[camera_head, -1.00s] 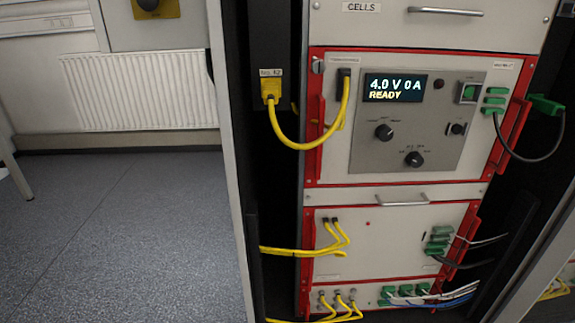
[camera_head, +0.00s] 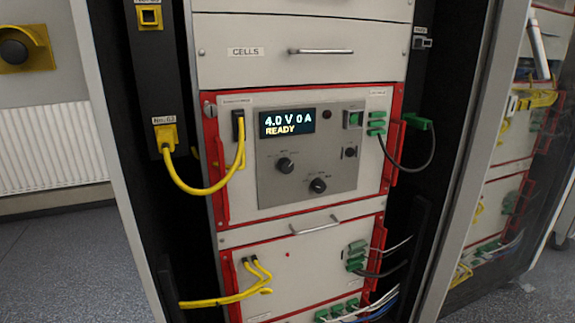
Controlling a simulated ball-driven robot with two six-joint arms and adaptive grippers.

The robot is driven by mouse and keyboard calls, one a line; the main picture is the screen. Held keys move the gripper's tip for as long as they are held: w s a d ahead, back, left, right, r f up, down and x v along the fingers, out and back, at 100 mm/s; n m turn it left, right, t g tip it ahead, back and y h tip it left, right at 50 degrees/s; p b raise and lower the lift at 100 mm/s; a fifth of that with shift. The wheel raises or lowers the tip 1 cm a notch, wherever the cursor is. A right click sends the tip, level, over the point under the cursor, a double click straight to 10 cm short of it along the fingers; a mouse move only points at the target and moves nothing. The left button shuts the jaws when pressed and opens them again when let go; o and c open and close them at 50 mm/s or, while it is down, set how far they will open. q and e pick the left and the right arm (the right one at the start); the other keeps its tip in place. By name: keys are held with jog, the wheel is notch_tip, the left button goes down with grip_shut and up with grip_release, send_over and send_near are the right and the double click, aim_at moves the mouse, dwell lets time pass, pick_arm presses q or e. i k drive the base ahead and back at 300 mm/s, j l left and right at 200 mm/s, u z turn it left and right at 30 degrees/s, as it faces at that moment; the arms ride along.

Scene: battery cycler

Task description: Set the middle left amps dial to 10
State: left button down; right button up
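The battery cycler's grey control panel (camera_head: 270,188) sits in a red-framed unit in the rack. Its display (camera_head: 287,122) reads "4.0 V 0 A" and "READY". A black dial (camera_head: 284,165) is at the middle left of the panel. A second black dial (camera_head: 318,185) is lower and to the right. A small black knob (camera_head: 350,152) is at the right. The dial markings are too small to read. Neither of my grippers shows in the head view.
A drawer marked "CELLS" (camera_head: 270,66) is above the unit. A yellow cable (camera_head: 205,190) loops at the panel's left, and a black cable (camera_head: 408,168) with green plugs at its right. Rack posts flank both sides. Grey floor (camera_head: 60,260) is free at left.

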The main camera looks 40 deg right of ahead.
aim_at(319, 186)
jog(key=z, duration=1.25)
